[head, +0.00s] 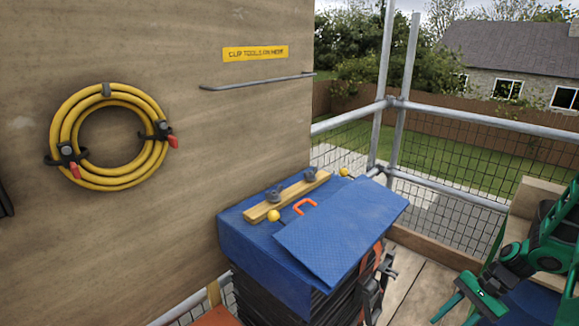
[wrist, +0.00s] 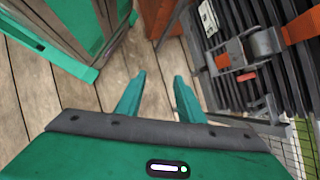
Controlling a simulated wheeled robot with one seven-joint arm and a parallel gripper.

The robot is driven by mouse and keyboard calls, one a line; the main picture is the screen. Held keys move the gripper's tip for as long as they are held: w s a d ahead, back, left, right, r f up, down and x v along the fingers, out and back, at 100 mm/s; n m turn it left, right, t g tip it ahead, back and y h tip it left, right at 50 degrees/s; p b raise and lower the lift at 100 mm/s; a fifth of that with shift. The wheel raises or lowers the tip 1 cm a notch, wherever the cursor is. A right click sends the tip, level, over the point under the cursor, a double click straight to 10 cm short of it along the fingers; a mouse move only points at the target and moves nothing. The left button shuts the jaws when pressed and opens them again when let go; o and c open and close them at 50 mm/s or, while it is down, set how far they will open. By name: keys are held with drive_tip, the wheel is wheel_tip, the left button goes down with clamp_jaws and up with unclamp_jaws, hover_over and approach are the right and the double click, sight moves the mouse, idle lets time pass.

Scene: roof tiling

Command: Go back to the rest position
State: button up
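My gripper (wrist: 157,86) is open and empty in the wrist view. Its two green fingers stand apart, with bare wooden boards (wrist: 75,68) visible between and beyond them. In the head view my green arm (head: 545,245) reaches in from the right edge and bends down. One green finger shows near the bottom right, beside the blue-covered stack and apart from it. The rest of the gripper is partly cut off by the frame.
A black stack (wrist: 275,50) with straps and a buckle stands close right of my fingers. A blue cover (head: 250,240) tops it, carrying a blue sheet (head: 345,225), a wooden batten (head: 285,198) and an orange handle (head: 304,206). Guard rails (head: 480,117) and a hose-hung board (head: 200,130) bound the platform.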

drive_tip(key=s+r+n+h, duration=0.2)
drive_tip(key=s+r+h, duration=0.15)
drive_tip(key=r, duration=0.65)
drive_tip(key=s+r+n+h, duration=0.2)
drive_tip(key=s+r, duration=0.3)
drive_tip(key=r, duration=0.4)
drive_tip(key=s+a+r+n+t+h, duration=0.1)
drive_tip(key=s+a+r+n, duration=0.1)
drive_tip(key=s+r, duration=0.6)
drive_tip(key=s, duration=0.3)
drive_tip(key=shift+s+a+n, duration=0.15)
drive_tip(key=shift+n, duration=0.15)
drive_tip(key=shift+w+f, duration=0.15)
drive_tip(key=shift+w, duration=0.5)
